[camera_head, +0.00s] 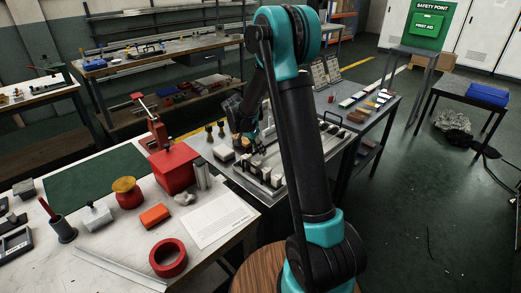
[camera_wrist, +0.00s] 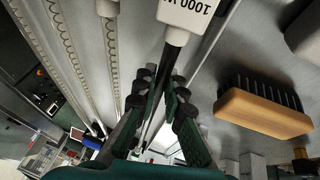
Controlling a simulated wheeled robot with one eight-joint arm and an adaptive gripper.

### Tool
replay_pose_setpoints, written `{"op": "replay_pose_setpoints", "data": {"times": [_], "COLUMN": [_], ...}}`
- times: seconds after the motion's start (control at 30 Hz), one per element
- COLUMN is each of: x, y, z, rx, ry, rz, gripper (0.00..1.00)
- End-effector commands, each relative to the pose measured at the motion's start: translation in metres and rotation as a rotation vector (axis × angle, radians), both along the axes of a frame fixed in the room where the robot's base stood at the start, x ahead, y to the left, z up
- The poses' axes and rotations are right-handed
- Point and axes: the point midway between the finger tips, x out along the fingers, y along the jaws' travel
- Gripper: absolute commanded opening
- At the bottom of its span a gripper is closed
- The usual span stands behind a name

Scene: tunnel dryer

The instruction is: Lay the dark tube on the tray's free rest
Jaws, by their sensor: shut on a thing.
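In the wrist view, the dark tube (camera_wrist: 173,52) runs between the green-padded fingers of my gripper (camera_wrist: 172,88), which is shut on it. Its white end block (camera_wrist: 188,14), lettered 1000 W, juts beyond the fingertips at the top of the picture. Clear tubes with coiled wires (camera_wrist: 62,42) lie at the left, apart from the dark tube. In the head view, my gripper (camera_head: 247,142) is over the grey tray area (camera_head: 237,171), and the tube is too small to make out. The free rest cannot be told apart.
A wooden brush (camera_wrist: 262,108) with dark bristles lies right of my gripper in the wrist view. Open floor lies at the right.

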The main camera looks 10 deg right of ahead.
Motion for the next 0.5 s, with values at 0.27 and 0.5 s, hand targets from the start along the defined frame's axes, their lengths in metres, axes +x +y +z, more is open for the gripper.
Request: {"op": "replay_pose_setpoints", "data": {"times": [0.27, 0.5], "x": [0.0000, -0.0001], "y": [0.0000, 0.0000], "z": [-0.0047, -0.0045], "rx": [0.000, 0.000], "ry": [0.000, 0.000], "rz": [0.000, 0.000], "gripper": [0.17, 0.34]}}
